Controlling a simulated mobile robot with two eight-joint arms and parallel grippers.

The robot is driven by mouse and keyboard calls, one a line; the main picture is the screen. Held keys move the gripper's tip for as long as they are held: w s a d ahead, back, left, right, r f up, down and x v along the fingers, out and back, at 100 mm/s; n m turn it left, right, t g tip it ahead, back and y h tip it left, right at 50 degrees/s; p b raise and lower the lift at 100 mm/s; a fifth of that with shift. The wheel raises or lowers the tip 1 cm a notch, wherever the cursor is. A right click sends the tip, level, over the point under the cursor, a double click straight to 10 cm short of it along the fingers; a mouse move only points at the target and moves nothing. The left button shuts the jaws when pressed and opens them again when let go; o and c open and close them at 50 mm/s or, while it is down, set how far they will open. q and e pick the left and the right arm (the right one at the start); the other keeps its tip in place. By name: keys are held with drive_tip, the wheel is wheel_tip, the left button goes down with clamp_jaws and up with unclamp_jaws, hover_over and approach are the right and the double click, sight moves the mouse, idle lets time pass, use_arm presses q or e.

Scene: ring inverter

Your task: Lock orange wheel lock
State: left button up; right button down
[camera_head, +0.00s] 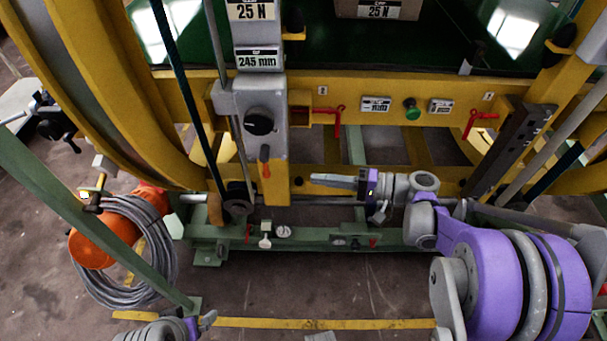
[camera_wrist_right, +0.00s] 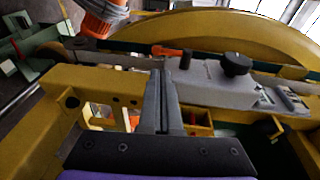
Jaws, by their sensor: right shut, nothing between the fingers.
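The orange wheel lock (camera_head: 265,160) is a small lever hanging down below the black knob on the grey upright housing (camera_head: 264,95). In the right wrist view the orange lever (camera_wrist_right: 166,51) sticks out from the end of that grey housing (camera_wrist_right: 205,82), beyond my fingertips. My right gripper (camera_head: 314,181) is shut and empty, pointing left, to the right of and a little below the lever, apart from it. Its two closed fingers (camera_wrist_right: 163,78) stand in the middle of the wrist view. My left gripper (camera_head: 208,319) shows only partly at the bottom edge; its jaws are unclear.
A yellow beam (camera_head: 350,83) with red levers (camera_head: 337,118) and a green button (camera_head: 412,108) runs behind my right gripper. A green base frame (camera_head: 310,239) lies below. An orange cylinder with coiled grey cable (camera_head: 150,240) is at the left. Diagonal bars cross the left side.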

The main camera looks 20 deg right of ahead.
use_arm(q)
drive_tip(key=shift+r, duration=0.2)
use_arm(e)
drive_tip(key=shift+v, duration=2)
drive_tip(key=shift+f, duration=0.15)
drive_tip(key=s+a+f+g+h, duration=0.4)
drive_tip(key=s+a+f+h, duration=0.2)
drive_tip(key=s+a, duration=0.2)
drive_tip(key=s+d+f+n+t+h, duration=0.1)
drive_tip(key=s+d+f+n+h, duration=0.15)
drive_tip(key=s+h, duration=0.3)
drive_tip(key=s+d+f+n+h, duration=0.1)
drive_tip(key=s+d+n+h, duration=0.25)
drive_tip(key=s, duration=0.25)
use_arm(q)
wheel_tip(320, 180, up, 18)
drive_tip(key=w+p, duration=0.2)
drive_tip(key=p, duration=1.4)
drive_tip(key=shift+r+t+p, duration=0.2)
drive_tip(key=shift+t+p, duration=0.1)
drive_tip(key=shift+t, duration=0.1)
use_arm(e)
wheel_tip(320, 180, up, 18)
drive_tip(key=w, duration=0.2)
drive_tip(key=shift+w+a+r+m+t, duration=0.2)
drive_tip(key=shift+m+t, duration=0.1)
drive_tip(key=shift+m, duration=0.1)
